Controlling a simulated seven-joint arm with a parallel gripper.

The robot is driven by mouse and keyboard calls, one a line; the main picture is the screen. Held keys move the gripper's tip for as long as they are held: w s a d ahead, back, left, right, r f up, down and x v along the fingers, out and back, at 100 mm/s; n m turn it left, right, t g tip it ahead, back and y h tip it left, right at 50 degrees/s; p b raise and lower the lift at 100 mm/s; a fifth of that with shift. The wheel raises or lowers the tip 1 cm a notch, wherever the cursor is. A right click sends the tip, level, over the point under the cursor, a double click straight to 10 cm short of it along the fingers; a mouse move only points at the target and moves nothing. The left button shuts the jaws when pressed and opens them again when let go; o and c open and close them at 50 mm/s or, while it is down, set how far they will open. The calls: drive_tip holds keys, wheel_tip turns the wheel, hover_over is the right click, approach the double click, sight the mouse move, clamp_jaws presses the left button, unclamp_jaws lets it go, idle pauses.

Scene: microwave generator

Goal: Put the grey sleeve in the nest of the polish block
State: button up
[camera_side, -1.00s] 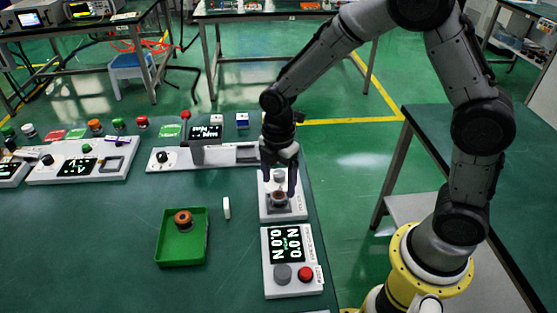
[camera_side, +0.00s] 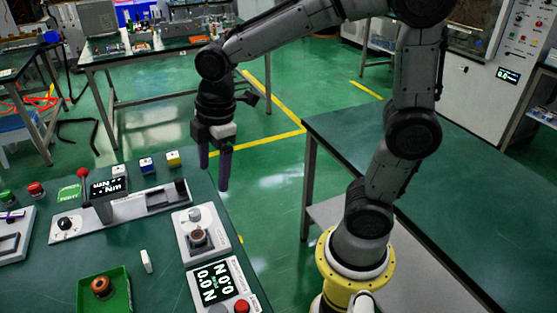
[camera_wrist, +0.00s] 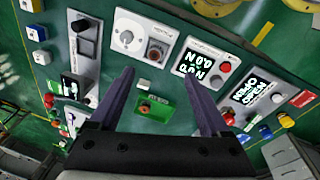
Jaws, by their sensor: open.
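The polish block (camera_side: 181,224) is a white panel with a round knob (camera_side: 194,214) and a dark square nest. It also shows in the wrist view (camera_wrist: 128,18). A small round piece with a grey side and brownish top (camera_side: 198,237) stands in the nest; it looks like the sleeve, but its colour is hard to tell. In the wrist view it is a dark ring in the nest (camera_wrist: 156,53). My gripper (camera_side: 214,178) is open and empty, raised well above and behind the block. Its two purple fingers are spread in the wrist view (camera_wrist: 159,72).
A green tray (camera_side: 120,280) holds a copper-coloured ring (camera_side: 101,286). A small white piece (camera_side: 146,261) lies between tray and block. A display panel with a red button (camera_side: 242,306) adjoins the block's front. A long slider panel (camera_side: 130,208) stands at the left.

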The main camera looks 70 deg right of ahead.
drive_tip(key=s+d+r+m+t, duration=0.1)
drive_tip(key=s+m+t, duration=0.1)
drive_tip(key=s+m, duration=0.4)
drive_tip(key=s+d+r+m+t, duration=0.1)
drive_tip(key=s+d+r+m, duration=0.1)
drive_tip(key=s+m, duration=0.4)
drive_tip(key=shift+s+d+t, duration=0.15)
drive_tip(key=shift+s+t, duration=0.25)
drive_tip(key=shift+s, duration=0.6)
